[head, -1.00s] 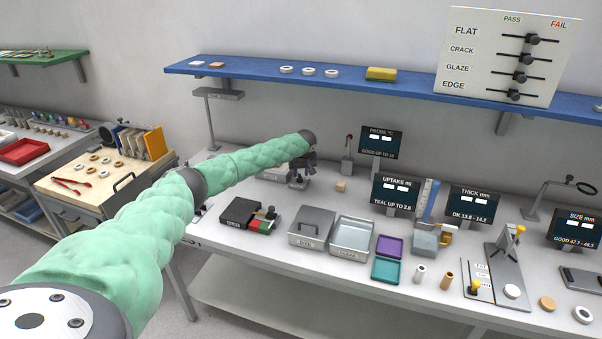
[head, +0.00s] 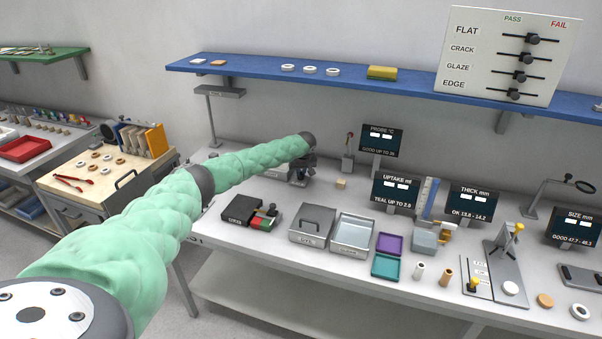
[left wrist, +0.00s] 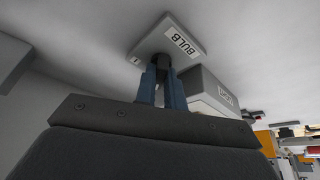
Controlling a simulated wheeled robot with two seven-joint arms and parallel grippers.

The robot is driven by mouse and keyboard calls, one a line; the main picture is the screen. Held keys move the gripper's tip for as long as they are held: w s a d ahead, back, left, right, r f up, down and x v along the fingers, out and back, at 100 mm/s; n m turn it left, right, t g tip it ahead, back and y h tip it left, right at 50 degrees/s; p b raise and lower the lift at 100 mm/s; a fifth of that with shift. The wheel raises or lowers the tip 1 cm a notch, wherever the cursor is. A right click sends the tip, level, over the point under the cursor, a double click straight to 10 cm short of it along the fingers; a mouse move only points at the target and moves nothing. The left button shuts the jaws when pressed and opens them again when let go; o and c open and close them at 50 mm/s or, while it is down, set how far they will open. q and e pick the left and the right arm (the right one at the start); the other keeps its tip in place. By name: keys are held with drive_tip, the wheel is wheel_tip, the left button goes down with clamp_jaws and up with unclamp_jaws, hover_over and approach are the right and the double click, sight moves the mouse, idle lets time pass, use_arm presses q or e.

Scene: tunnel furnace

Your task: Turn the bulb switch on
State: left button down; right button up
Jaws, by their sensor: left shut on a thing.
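The bulb switch is a small light grey box with a white BULB label (left wrist: 182,42) in the left wrist view. A dark knob stands on its face. The fingers of my left gripper (left wrist: 162,84) are blue-grey, close together and shut on this knob. In the head view my left gripper (head: 302,170) is at the end of the green-sleeved arm, low over the back of the bench. The switch is small there and mostly covered by the hand. My right gripper is in neither view.
A grey labelled box (left wrist: 215,95) stands close beside the switch. On the bench (head: 270,258) are a lever post (head: 348,158), a small tan block (head: 341,184), a black box (head: 242,210) and metal trays (head: 353,233). A blue shelf (head: 260,75) runs above.

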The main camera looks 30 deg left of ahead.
use_arm(q)
drive_tip(key=shift+f, duration=0.1)
drive_tip(key=shift+s+m, duration=0.1)
drive_tip(key=shift+m, duration=0.3)
drive_tip(key=shift+a+f+m+t+h+b, duration=0.1)
drive_tip(key=shift+m+t+h+b, duration=0.35)
drive_tip(key=shift+m, duration=0.65)
drive_tip(key=m+h+b, duration=0.1)
drive_tip(key=m, duration=0.1)
drive_tip(key=m+b, duration=0.1)
drive_tip(key=m, duration=0.1)
drive_tip(key=shift+a+h, duration=0.15)
drive_tip(key=shift+h, duration=0.2)
drive_tip(key=m+h+b, duration=0.1)
drive_tip(key=m+b, duration=0.2)
drive_tip(key=m, duration=0.1)
drive_tip(key=shift+a, duration=0.15)
drive_tip(key=shift+m+h+b, duration=0.3)
drive_tip(key=shift+m, duration=0.2)
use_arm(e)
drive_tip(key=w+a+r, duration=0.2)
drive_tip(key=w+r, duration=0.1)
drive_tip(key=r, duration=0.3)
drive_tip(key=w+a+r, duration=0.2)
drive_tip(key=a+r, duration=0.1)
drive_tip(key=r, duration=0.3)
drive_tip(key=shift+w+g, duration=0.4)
